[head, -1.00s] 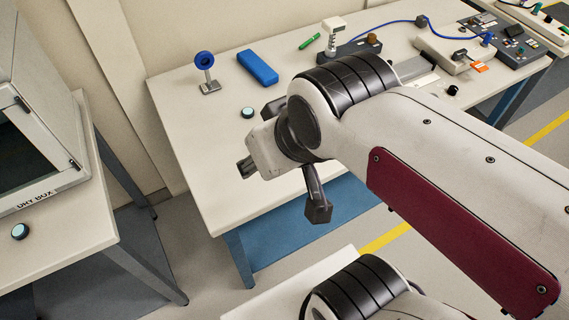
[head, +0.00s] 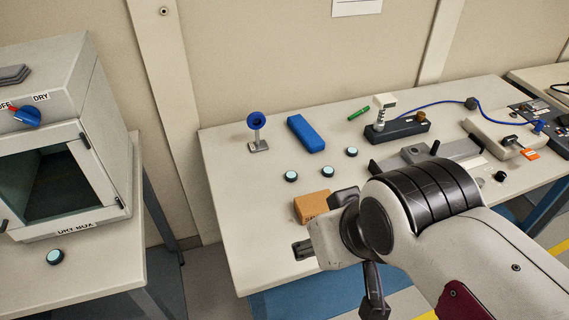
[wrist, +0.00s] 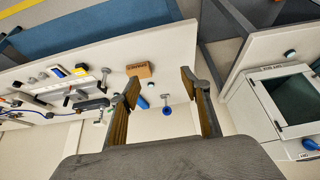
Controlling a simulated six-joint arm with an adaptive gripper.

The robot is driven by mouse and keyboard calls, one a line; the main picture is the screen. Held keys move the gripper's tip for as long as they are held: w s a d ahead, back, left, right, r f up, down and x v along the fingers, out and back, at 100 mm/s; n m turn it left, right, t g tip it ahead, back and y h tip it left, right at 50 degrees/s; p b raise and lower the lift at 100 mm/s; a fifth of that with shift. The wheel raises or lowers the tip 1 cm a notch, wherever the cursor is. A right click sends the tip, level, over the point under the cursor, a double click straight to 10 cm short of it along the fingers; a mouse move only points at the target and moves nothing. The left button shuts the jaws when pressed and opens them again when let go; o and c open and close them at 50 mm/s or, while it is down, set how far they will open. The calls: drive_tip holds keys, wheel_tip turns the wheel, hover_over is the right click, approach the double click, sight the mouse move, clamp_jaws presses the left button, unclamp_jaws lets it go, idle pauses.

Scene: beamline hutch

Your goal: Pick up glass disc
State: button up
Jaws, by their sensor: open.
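Several small dark-rimmed discs with pale blue-green faces lie flat. My gripper (head: 340,245) is over the bench's front part, nearer the camera than the bench discs. In the wrist view its fingers (wrist: 160,82) are wide apart with nothing held between them. The bench discs are small and partly indistinct there.
A brown box (head: 313,206) sits beside my gripper. Behind the discs stand a blue ring on a post (head: 257,125), a blue block (head: 306,134) and a green pen (head: 358,114). The dry box (head: 60,150) is at left, with a floor gap between tables.

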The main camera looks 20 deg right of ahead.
drive_tip(key=f, duration=0.2)
drive_tip(key=m+g+h, duration=0.1)
drive_tip(key=m+g, duration=0.3)
drive_tip(key=g, duration=0.1)
approach(288, 178)
drive_tip(key=s, duration=0.2)
drive_tip(key=s+f, duration=0.1)
drive_tip(key=s, duration=0.1)
drive_tip(key=s+f, duration=0.1)
drive_tip(key=s, duration=0.2)
drive_tip(key=shift+a, duration=0.3)
drive_tip(key=w, duration=0.2)
drive_tip(key=w+m+t, duration=0.1)
drive_tip(key=shift+d+f+h, duration=0.3)
drive_tip(key=shift+m+t, duration=0.5)
drive_tip(key=shift+m, duration=0.4)
drive_tip(key=w, duration=0.1)
drive_tip(key=w+r, duration=0.2)
drive_tip(key=shift+w+d, duration=0.3)
drive_tip(key=shift+w, duration=0.1)
drive_tip(key=shift+x, duration=1.25)
